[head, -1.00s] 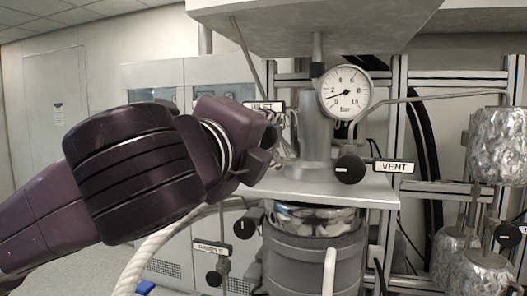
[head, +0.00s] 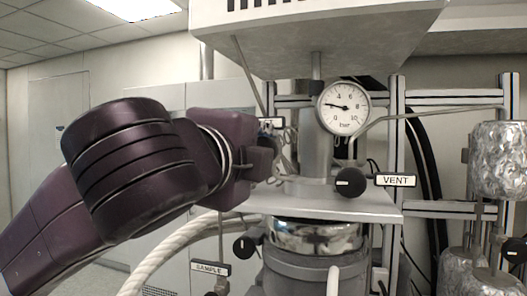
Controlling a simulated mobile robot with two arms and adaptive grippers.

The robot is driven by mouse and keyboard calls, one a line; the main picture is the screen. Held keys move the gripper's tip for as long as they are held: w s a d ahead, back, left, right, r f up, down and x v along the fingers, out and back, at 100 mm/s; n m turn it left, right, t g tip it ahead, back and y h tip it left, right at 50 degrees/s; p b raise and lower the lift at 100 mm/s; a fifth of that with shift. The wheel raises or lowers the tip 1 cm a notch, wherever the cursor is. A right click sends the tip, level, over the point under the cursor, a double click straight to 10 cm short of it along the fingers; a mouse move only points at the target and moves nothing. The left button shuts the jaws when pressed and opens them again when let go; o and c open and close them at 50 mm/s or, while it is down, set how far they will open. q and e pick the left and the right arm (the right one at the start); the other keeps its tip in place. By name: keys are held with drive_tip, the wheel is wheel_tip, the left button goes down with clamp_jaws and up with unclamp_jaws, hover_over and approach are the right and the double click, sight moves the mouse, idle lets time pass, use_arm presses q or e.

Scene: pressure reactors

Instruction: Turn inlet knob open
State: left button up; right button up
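My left gripper (head: 280,160) comes in from the left and is at the inlet side of the reactor head (head: 316,150). Its purple body hides the inlet knob and most of the inlet label (head: 272,122). The fingers are small and partly hidden, so I cannot tell whether they are shut on the knob. A round pressure gauge (head: 344,108) marked bar stands above the reactor head, with its needle pointing left, slightly upward. My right gripper is not in view.
A black vent knob (head: 350,182) with a VENT label (head: 396,180) is right of the gripper. A SAMPLE label (head: 210,268) and a black knob (head: 244,247) are below. A white braided hose (head: 165,250) passes under my arm. Foil-wrapped vessels (head: 498,160) stand at right.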

use_arm(q)
drive_tip(key=o, duration=1.2)
drive_tip(key=shift+s+a, duration=0.1)
drive_tip(key=shift+s, duration=0.25)
drive_tip(key=v, duration=1.1)
drive_tip(key=shift+a, duration=0.1)
